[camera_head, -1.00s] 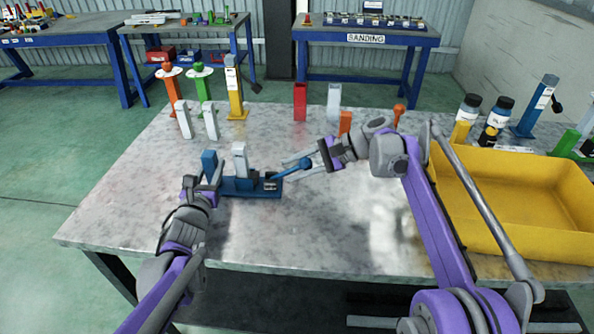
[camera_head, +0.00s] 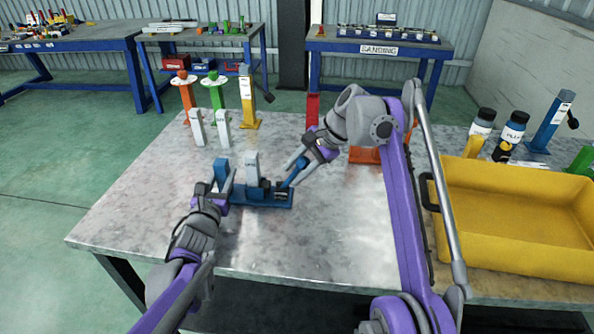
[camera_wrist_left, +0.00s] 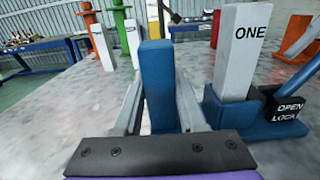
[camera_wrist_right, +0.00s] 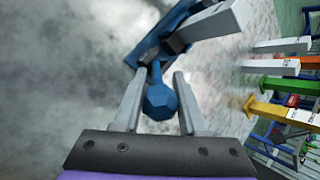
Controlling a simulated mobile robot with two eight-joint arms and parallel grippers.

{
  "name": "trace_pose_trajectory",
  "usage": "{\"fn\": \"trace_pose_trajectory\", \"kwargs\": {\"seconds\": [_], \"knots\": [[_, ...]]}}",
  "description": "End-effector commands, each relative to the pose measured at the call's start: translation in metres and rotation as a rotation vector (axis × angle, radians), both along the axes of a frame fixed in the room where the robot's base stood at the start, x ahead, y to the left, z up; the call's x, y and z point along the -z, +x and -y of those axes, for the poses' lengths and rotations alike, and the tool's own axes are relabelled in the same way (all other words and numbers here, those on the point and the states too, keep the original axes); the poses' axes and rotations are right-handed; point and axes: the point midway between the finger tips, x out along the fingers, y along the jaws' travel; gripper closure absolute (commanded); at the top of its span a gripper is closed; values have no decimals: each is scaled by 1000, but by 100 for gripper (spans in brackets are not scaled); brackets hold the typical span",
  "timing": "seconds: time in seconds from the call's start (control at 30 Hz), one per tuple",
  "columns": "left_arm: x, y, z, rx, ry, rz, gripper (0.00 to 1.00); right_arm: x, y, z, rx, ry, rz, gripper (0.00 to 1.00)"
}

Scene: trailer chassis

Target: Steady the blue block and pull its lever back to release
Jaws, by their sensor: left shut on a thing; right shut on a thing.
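The blue block (camera_head: 262,203) is a long base on the grey table, with a blue upright post (camera_head: 221,172) at its left end. A white post (camera_head: 252,172) marked "ONE" in the left wrist view (camera_wrist_left: 238,50) stands in it. My left gripper (camera_head: 224,188) is shut on the blue post, one finger on each side. The blue lever (camera_head: 294,177) rises from the right end, tilted up to the right, beside a black "OPEN LOCK" label (camera_wrist_left: 287,108). My right gripper (camera_head: 297,164) is shut on the lever's round knob (camera_wrist_right: 161,102).
Two loose white posts (camera_head: 196,128) and orange, green and yellow stands (camera_head: 248,100) are at the back left. A yellow bin (camera_head: 520,265) and bottles (camera_head: 512,130) are on the right. The table front is clear.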

Motion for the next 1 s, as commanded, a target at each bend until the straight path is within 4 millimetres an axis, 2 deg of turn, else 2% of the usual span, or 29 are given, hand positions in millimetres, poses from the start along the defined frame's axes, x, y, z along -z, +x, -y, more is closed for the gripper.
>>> {"fn": "trace_pose_trajectory", "kwargs": {"seconds": [0.33,0.37,0.5,0.53,1.0], "knots": [[0,0,1,1,-2,0,100,0,-1,-1,-6,-2,-1,100],[0,0,1,1,-2,0,100,0,-1,-2,-6,-1,-2,57],[0,0,1,1,-2,0,100,0,-1,-1,-6,-2,-1,32],[0,0,1,1,-2,0,100,0,-1,-1,-6,-2,-1,29],[0,0,0,0,-2,0,100,0,-1,0,-3,0,-1,29]]}}
